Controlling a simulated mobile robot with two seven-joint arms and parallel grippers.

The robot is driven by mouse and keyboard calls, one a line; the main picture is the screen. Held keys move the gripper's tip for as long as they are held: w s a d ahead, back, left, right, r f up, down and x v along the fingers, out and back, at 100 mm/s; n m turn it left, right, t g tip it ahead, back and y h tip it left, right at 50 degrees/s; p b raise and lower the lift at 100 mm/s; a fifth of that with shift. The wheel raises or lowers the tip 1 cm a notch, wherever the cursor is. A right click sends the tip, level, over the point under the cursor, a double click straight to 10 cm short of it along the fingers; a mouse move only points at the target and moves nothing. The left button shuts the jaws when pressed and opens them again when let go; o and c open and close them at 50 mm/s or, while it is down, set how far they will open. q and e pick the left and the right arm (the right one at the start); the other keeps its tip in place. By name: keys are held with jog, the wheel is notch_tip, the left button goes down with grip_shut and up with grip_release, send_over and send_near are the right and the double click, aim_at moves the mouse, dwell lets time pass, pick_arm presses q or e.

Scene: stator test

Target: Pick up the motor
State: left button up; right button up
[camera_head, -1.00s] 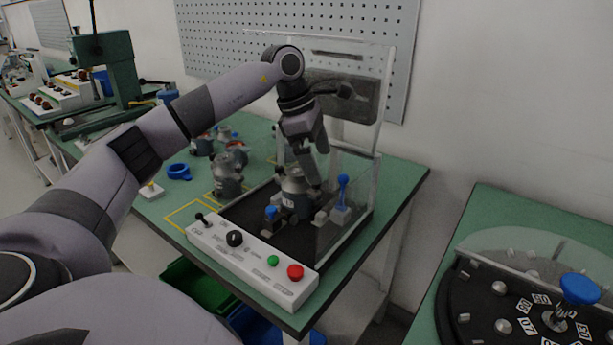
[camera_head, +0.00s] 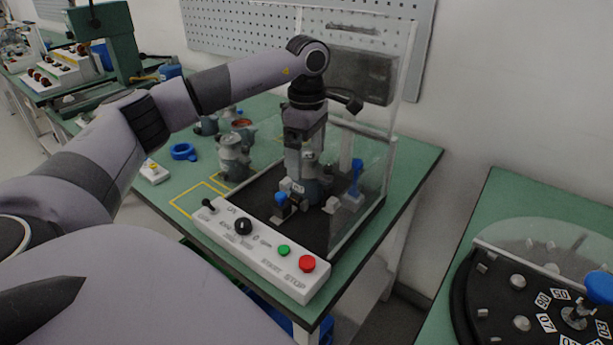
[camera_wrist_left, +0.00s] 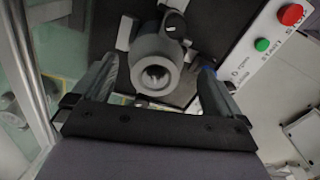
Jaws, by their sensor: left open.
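A grey motor (camera_head: 312,188) stands on the black bed of the test fixture (camera_head: 262,207), between small blocks and blue-handled clamps. In the left wrist view the motor (camera_wrist_left: 157,62) shows from above as a round grey body with a dark central bore. My left gripper (camera_head: 303,172) points down over the motor in the head view. In the left wrist view its two fingers (camera_wrist_left: 150,85) are open, one on each side of the motor, with gaps showing. Part of the motor is hidden by the gripper in the head view. My right gripper is not in view.
A control box (camera_head: 258,245) with a red and a green button runs along the fixture's front. A clear guard (camera_head: 362,130) stands behind and right. Other motors (camera_head: 234,160) and a blue ring (camera_head: 184,152) lie left. A round black turntable (camera_head: 490,300) is on the right table.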

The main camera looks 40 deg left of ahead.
aim_at(308, 167)
pick_arm(q)
jog(key=f, duration=0.4)
jog(key=shift+w+f, duration=0.15)
jog(key=shift+w, duration=0.1)
jog(key=c, duration=1.7)
jog(key=shift+r, duration=0.25)
